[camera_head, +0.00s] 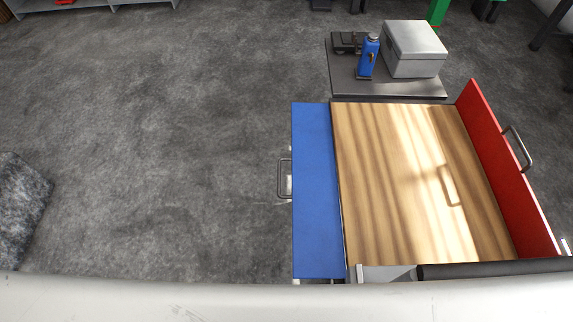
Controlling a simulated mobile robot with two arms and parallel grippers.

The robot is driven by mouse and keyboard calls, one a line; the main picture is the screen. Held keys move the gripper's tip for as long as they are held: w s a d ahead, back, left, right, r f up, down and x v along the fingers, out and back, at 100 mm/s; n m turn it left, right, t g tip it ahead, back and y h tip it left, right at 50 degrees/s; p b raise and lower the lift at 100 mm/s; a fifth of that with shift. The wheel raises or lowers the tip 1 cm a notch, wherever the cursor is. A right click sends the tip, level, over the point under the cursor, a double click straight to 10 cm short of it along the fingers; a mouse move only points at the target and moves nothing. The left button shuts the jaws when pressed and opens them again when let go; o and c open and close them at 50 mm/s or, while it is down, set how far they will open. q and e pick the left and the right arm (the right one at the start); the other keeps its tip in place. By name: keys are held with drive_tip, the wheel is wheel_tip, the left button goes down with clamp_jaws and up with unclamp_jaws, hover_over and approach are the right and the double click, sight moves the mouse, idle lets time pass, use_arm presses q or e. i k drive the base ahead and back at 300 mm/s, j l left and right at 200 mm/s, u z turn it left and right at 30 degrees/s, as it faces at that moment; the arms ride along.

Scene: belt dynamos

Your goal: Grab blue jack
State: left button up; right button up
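A small blue jack (367,58) stands upright near the middle of a dark grey platform (395,88) at the upper right. Its top is grey, and a dark lever or fitting shows on its right side. A black device (346,42) sits just behind and to its left. A light grey box (415,52) stands close to its right. Neither of my grippers is in view.
A wood-topped unit (390,170) with a blue panel (316,190) on its left and a raised red panel (510,170) on its right stands in front of the platform. Both panels have handles. The dark floor (170,150) at left is mostly clear.

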sight(363, 72)
drive_tip(key=z, duration=0.4)
drive_tip(key=i+j+z, duration=0.15)
drive_tip(key=j+z, duration=0.15)
drive_tip(key=j, duration=0.2)
drive_tip(key=i+j+z, duration=0.1)
drive_tip(key=j+z, duration=0.2)
drive_tip(key=j, duration=0.2)
drive_tip(key=j+z, duration=0.35)
drive_tip(key=j, duration=0.15)
drive_tip(key=i, duration=0.05)
